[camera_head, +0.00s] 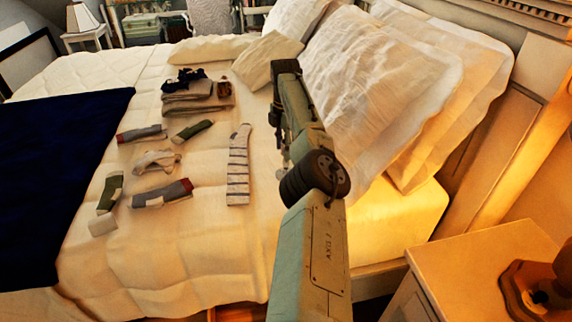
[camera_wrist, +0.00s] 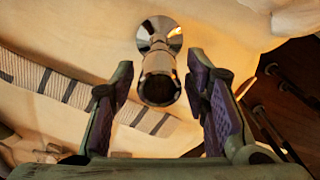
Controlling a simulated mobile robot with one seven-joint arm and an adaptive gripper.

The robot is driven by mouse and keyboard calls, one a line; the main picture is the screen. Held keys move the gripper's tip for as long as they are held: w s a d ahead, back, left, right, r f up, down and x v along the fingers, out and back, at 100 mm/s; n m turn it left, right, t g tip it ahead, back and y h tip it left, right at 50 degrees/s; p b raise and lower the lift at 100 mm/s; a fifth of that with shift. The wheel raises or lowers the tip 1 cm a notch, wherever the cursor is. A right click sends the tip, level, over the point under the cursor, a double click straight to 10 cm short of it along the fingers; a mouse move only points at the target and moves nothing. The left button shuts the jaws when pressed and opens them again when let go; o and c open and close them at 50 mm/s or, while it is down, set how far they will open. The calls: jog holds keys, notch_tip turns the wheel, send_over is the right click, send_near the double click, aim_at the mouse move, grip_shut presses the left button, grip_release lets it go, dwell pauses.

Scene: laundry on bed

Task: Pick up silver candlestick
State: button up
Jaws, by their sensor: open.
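The silver candlestick (camera_wrist: 160,42) shows in the wrist view on the pale bed cover. Its shiny round foot is at the top, and its thick, dark-reflecting end is nearer the camera. My gripper (camera_wrist: 159,72) is open, with one finger on each side of the candlestick and a visible gap on both sides. I cannot tell whether the near end is deep between the fingers or below them.
A striped sock (camera_head: 238,165) lies left of my arm; several other socks and a folded clothes stack (camera_head: 198,102) lie further left. Large pillows (camera_head: 375,80) are to the right. A wooden nightstand (camera_head: 480,262) stands at front right. A dark blue blanket (camera_head: 55,180) covers the left side.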

aim_at(286, 168)
jog(key=shift+w+d+f+p, duration=0.1)
jog(key=shift+f+p, duration=1.05)
jog(key=shift+f, duration=1.6)
jog(key=shift+c, duration=0.3)
grip_shut()
